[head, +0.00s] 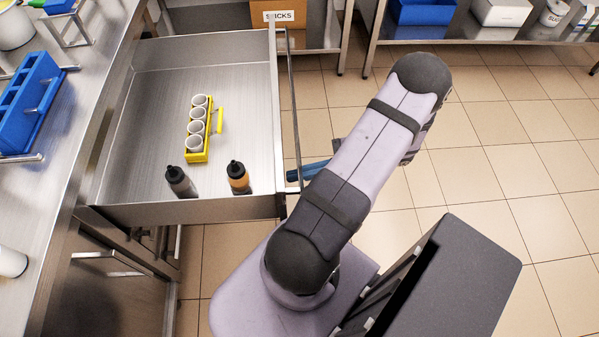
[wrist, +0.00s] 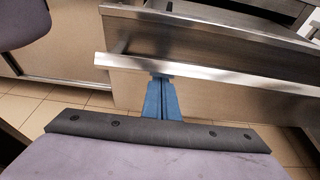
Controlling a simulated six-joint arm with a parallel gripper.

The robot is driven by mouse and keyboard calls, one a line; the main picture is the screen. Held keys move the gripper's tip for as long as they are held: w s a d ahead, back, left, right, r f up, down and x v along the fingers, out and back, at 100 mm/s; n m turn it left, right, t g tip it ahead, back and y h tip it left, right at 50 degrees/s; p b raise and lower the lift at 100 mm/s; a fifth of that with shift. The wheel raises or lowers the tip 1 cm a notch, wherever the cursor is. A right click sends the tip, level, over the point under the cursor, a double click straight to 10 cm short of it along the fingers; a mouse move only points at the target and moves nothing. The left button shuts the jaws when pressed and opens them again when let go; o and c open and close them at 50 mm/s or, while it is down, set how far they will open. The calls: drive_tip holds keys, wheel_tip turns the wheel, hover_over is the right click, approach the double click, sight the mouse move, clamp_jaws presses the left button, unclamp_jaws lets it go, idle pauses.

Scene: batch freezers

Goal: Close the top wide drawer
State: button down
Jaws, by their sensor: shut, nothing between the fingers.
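The top wide drawer (head: 130,110) is a steel drawer pulled far out from under the counter, seen from above in the head view. Its front panel with a long bar handle (head: 289,110) faces right, toward my arm. In the wrist view the bar handle (wrist: 200,72) runs across the drawer front (wrist: 220,35). My gripper (wrist: 162,80) has blue fingers that are shut and empty, with the tips at the handle bar; I cannot tell whether they touch it. In the head view only part of my gripper (head: 296,175) shows, at the handle's near end; my arm hides the rest.
The counter (head: 60,180) at left holds blue racks (head: 28,103). Shelves stand at the back. Tiled floor is open at right.

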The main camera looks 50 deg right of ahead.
approach(176, 177)
drive_tip(key=r+x, duration=0.1)
drive_tip(key=x, duration=2.3)
drive_tip(key=shift+w+a+r+b, duration=0.15)
drive_tip(key=shift+w+a+b, duration=0.1)
drive_tip(key=shift+w+b, duration=0.1)
drive_tip(key=shift+r, duration=0.15)
drive_tip(key=v, duration=0.4)
drive_tip(key=f+v, duration=0.1)
drive_tip(key=v, duration=0.9)
drive_tip(key=shift+s+d+f, duration=0.25)
drive_tip(key=shift+f, duration=0.05)
